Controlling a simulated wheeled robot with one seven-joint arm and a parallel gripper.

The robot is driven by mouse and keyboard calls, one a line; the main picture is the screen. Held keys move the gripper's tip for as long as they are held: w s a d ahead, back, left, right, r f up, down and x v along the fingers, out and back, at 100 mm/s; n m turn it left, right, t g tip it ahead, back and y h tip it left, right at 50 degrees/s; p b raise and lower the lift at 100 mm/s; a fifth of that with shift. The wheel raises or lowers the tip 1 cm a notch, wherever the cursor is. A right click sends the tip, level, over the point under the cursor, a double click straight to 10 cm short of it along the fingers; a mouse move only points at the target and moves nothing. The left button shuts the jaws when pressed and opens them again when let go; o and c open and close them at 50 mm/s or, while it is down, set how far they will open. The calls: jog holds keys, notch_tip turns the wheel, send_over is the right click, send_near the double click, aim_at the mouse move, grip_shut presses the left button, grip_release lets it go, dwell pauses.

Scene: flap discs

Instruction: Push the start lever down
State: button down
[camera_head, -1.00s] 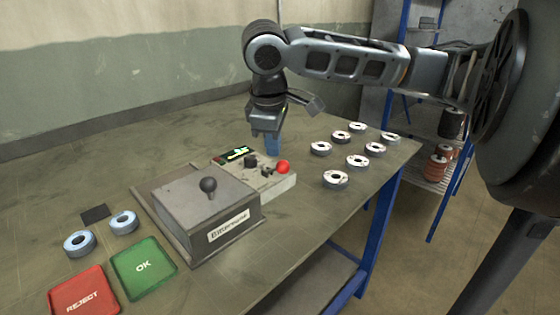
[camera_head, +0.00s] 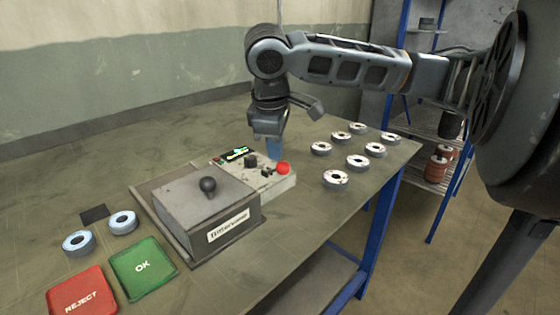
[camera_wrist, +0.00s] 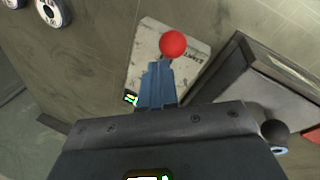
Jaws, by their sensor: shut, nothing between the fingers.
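A small pale control box (camera_head: 281,187) sits on the table with a green-lit display (camera_head: 238,153) and dark controls on top. A lever with a red ball knob (camera_head: 283,168) stands raised at its right side. The red knob also shows in the wrist view (camera_wrist: 173,44), just beyond my blue fingertips. My gripper (camera_head: 273,154) is shut and empty, pointing down over the back of the control box, close behind the knob. Its fingers show together in the wrist view (camera_wrist: 159,68). I cannot tell whether they touch the knob; the lever's shaft is mostly hidden.
A grey box (camera_head: 180,198) with a black knob (camera_head: 208,185) stands left of the control box. Several flap discs (camera_head: 335,179) lie to the right, and two more (camera_head: 79,243) lie left. Green OK (camera_head: 143,268) and red REJECT (camera_head: 80,293) pads lie in front.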

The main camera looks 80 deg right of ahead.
jog(key=shift+s+a+f+b, duration=0.2)
jog(key=shift+s+f+b, duration=0.15)
jog(key=shift+f, duration=0.2)
jog(key=shift+s+a+f+b, duration=0.15)
jog(key=shift+s+f+b, duration=0.15)
jog(key=shift+f, duration=0.2)
dwell(1.4)
dwell(0.5)
jog(key=shift+w+d+r+p, duration=0.3)
jog(key=shift+w+r+p, duration=0.2)
jog(key=shift+r+p, duration=0.35)
jog(key=shift+w+d+r+p, duration=0.3)
jog(key=shift+w+r+p, duration=0.2)
jog(key=shift+r+p, duration=0.3)
jog(key=r+p, duration=0.1)
jog(key=w+d+r+p, duration=0.1)
jog(key=w+r+p, duration=0.1)
jog(key=r, duration=0.1)
jog(key=shift+w+d, duration=0.2)
jog(key=shift+d, duration=0.05)
dwell(0.3)
